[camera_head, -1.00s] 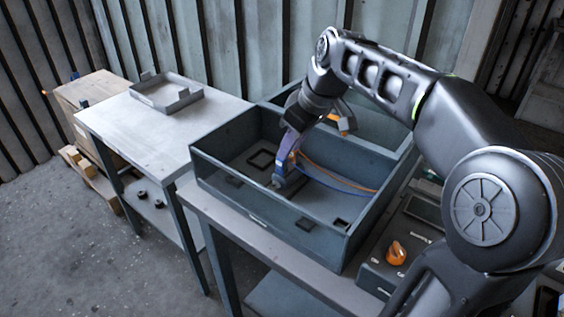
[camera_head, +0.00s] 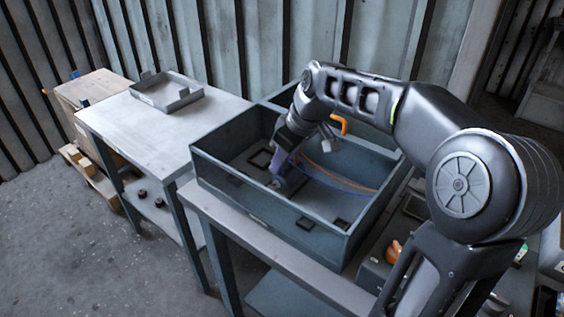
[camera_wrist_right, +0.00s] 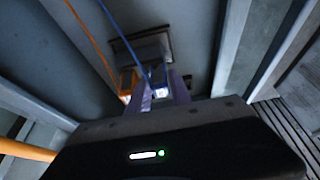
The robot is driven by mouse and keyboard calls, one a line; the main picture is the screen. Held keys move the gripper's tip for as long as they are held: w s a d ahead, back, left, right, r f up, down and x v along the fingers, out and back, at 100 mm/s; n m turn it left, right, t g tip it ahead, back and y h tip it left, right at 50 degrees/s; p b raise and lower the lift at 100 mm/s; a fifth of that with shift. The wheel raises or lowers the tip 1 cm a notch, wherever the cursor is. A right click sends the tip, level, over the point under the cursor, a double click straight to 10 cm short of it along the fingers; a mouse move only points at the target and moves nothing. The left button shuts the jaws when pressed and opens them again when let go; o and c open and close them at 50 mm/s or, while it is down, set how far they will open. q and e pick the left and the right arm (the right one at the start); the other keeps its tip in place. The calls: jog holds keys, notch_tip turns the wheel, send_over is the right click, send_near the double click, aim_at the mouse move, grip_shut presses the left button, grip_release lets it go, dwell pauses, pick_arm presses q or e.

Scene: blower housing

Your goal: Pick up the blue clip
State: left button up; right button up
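The blue clip (camera_wrist_right: 160,91) appears as a small blue and bright piece at the end of a blue cable (camera_wrist_right: 187,42) in the right wrist view. It is close to the purple fingers of my right gripper (camera_wrist_right: 155,88). In the head view this gripper (camera_head: 277,183) points down inside the grey-blue housing (camera_head: 267,217), low near its floor. The clip cannot be made out there. Whether the fingers are apart or closed on the clip is unclear. My left gripper is not in view.
An orange cable (camera_wrist_right: 92,38) ends in an orange clip (camera_wrist_right: 125,84) beside the fingers. The housing walls surround the gripper. A table (camera_head: 150,128) with a shallow tray (camera_head: 170,103) stands left, with a wooden box (camera_head: 92,88) beyond. An orange knob (camera_head: 393,251) is at right.

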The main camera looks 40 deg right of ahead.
jog(key=shift+c, duration=0.2)
dwell(0.3)
grip_shut()
jog(key=shift+r, duration=0.1)
notch_tip(320, 180, up, 10)
jog(key=shift+f, duration=0.1)
dwell(0.4)
jog(key=shift+p, duration=0.35)
